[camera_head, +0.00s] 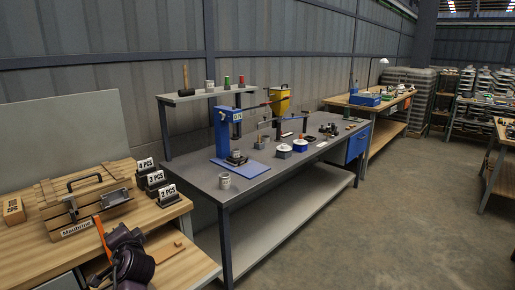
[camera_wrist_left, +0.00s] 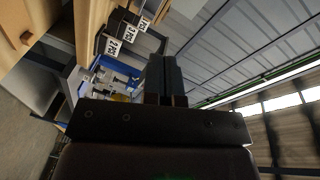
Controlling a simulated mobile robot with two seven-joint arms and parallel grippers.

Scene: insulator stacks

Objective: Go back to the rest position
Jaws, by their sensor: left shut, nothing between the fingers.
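My left gripper shows in the left wrist view (camera_wrist_left: 165,78) with its two dark fingers together and nothing between them. In the head view my dark left arm and wrist are at the bottom left, in front of the wooden bench (camera_head: 190,262). The fingertips are hard to make out there. The black holders with white signs reading 2 PCS (camera_head: 167,198), 3 PCS (camera_head: 155,183) and 4 PCS (camera_head: 145,170) stand at the bench's back right; signs also show at the top of the wrist view. My right gripper is in neither view.
A wooden case (camera_head: 85,195) with a black handle sits on the wooden bench. A grey table (camera_head: 265,185) holds a blue press (camera_head: 225,133), a cup (camera_head: 224,181) and small parts. Another wooden bench (camera_head: 385,105) stands farther back. The floor (camera_head: 400,215) on the right is clear.

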